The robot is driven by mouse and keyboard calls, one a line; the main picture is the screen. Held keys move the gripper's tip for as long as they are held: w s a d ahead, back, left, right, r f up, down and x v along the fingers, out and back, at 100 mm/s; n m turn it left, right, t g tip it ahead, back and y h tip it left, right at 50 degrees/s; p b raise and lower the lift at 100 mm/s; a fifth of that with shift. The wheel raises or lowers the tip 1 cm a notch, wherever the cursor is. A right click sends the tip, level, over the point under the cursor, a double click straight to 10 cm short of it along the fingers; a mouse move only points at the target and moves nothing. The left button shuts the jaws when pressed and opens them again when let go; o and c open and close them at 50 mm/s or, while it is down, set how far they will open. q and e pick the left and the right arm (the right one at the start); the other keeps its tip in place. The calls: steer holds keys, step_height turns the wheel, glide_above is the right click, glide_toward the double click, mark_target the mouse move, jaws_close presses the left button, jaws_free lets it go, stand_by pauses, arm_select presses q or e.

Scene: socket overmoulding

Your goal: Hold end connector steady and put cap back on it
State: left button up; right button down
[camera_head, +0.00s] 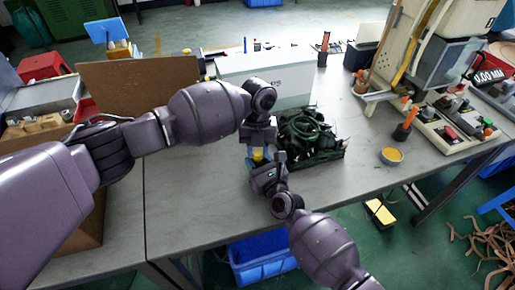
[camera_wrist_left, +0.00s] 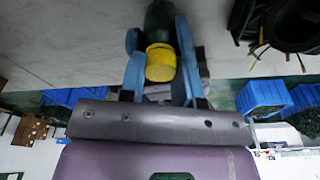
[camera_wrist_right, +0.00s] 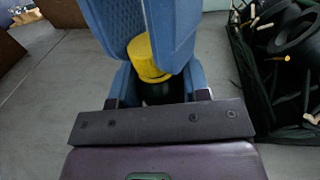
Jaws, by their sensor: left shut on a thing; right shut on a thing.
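The yellow cap (camera_head: 257,154) sits between the blue fingers of my left gripper (camera_head: 258,150), which is shut on it from above. In the left wrist view the cap (camera_wrist_left: 160,62) shows between the fingers, with the dark end connector (camera_wrist_left: 160,18) beyond it. My right gripper (camera_head: 261,168) comes from the front and below, shut on the connector. In the right wrist view the dark connector (camera_wrist_right: 156,93) lies just below the cap (camera_wrist_right: 147,58). The two look in line and close together. Blue fingers hide much of the joint, so I cannot tell how far the cap is seated.
A dark crate (camera_head: 325,155) of black and green cables stands close to the right of both grippers. A white box (camera_head: 290,85) is behind them. A small yellow-filled bowl (camera_head: 391,156) and a test machine (camera_head: 450,115) stand at right. The table front is clear.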

arm_select(q)
steer(key=m, duration=0.4)
steer(key=shift+m+y, duration=0.3)
steer(key=shift+y, duration=0.1)
steer(key=m, duration=0.4)
steer(key=shift+t, duration=0.3)
steer(key=o, duration=0.9)
steer(key=shift+r, duration=0.1)
steer(key=shift+r, duration=2.15)
